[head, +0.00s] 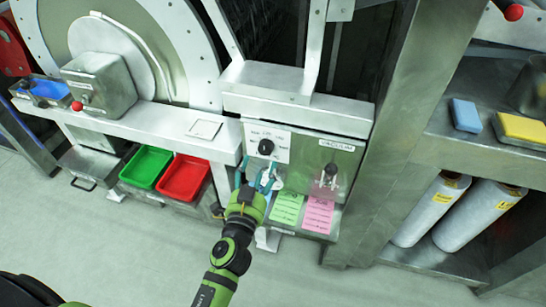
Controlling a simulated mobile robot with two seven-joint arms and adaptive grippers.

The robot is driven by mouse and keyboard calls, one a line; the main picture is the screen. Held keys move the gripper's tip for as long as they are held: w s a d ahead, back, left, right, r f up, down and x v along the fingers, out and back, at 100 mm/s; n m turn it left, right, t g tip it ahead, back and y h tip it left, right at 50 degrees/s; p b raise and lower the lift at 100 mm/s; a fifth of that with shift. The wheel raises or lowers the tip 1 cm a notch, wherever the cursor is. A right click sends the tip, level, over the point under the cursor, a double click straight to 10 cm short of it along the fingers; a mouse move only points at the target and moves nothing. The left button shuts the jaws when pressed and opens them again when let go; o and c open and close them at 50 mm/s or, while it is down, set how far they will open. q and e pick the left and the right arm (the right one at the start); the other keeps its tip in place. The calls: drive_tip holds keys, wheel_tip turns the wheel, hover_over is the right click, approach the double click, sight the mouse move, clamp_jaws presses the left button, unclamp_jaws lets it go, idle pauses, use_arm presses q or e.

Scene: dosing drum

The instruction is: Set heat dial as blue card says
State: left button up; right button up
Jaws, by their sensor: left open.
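The heat dial is a black round knob (266,147) on a white plate with small labels, too small to read, on the metal panel. My left gripper (268,176) is open just below the dial, apart from it as far as I can tell. Something light blue shows around its fingers, likely the blue card, mostly hidden by the gripper; its text cannot be read. My right gripper is not in view.
A second knob (329,174) sits under a vacuum label on the same panel. A green bin (146,167) and red bin (184,178) are at left. A metal post (385,130) stands right of the panel. The floor in front is clear.

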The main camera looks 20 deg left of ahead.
sight(264, 151)
use_arm(q)
drive_tip(key=w, duration=0.6)
drive_tip(key=shift+w+a+p, duration=0.1)
drive_tip(key=shift+a+p, duration=0.15)
drive_tip(key=shift+p, duration=0.05)
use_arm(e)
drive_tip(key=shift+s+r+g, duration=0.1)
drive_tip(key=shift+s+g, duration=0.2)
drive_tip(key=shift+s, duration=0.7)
use_arm(q)
drive_tip(key=c, duration=1.1)
